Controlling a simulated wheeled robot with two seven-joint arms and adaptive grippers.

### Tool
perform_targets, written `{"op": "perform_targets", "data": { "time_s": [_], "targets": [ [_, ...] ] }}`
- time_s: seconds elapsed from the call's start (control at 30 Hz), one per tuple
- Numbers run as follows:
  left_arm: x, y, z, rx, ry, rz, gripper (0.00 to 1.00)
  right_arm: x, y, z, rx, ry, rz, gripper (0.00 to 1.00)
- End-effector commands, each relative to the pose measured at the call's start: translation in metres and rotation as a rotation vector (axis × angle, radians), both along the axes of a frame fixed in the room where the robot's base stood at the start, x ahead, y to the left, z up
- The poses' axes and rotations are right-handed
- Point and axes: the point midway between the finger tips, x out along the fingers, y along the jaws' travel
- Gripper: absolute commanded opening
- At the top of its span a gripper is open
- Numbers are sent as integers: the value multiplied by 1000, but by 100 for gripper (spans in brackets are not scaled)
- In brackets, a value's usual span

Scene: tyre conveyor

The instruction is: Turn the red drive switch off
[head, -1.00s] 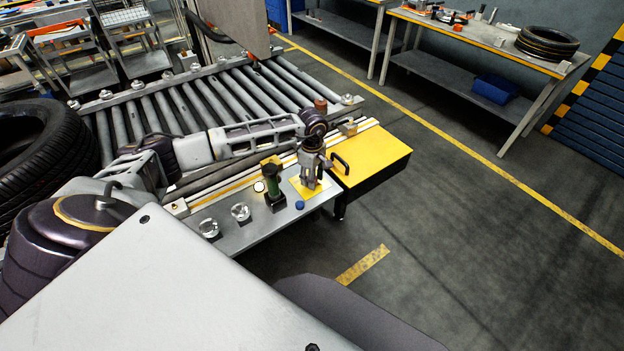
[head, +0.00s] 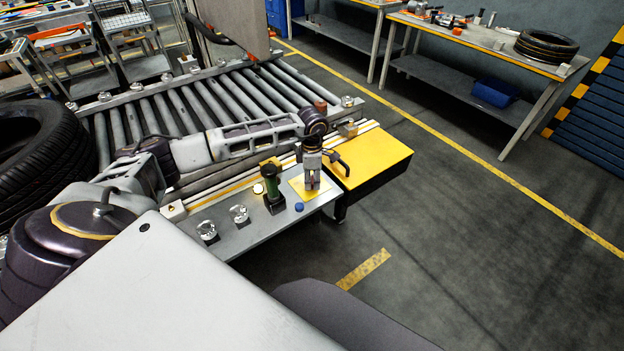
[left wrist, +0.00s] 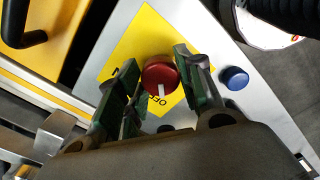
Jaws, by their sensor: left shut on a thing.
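The red drive switch (left wrist: 160,76) is a round red knob with a white pointer line, on a yellow plate (left wrist: 146,42) in the left wrist view. The pointer is toward the partly covered lettering, which seems to read OFF. My left gripper (left wrist: 157,70) has its green-padded fingers on either side of the knob and is shut on it. In the head view my left gripper (head: 312,184) reaches down onto the yellow plate (head: 298,186) and hides the switch. My right gripper is not in view.
A blue button (left wrist: 234,78) sits close beside the plate. On the same panel (head: 238,231) stand a green-handled lever (head: 271,178), a small lamp (head: 258,189) and two clear round knobs. A yellow box (head: 378,160) with a black handle adjoins it. Rollers (head: 180,110) lie behind.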

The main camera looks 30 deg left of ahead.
Motion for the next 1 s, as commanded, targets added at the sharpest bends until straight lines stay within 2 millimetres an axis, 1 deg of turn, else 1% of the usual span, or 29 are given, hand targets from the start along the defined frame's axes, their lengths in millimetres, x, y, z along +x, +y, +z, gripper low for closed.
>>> {"op": "perform_targets", "data": {
  "time_s": [0.07,0.17,0.47,0.5,0.63,0.67,0.9,1.0],
  "targets": [
    [1,0,1,0,-1,10,13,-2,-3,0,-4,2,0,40],
    [1,0,1,0,-1,17,13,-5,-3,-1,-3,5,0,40],
    [1,0,1,0,-1,18,13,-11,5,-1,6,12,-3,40],
    [1,0,1,0,-1,18,39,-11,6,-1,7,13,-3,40],
    [1,0,1,0,-1,18,56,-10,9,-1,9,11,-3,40],
    [0,0,1,0,-1,18,58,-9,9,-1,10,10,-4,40],
    [0,0,0,0,0,17,58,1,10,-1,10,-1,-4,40],
    [0,0,1,0,0,17,58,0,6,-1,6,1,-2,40]
  ]
}}
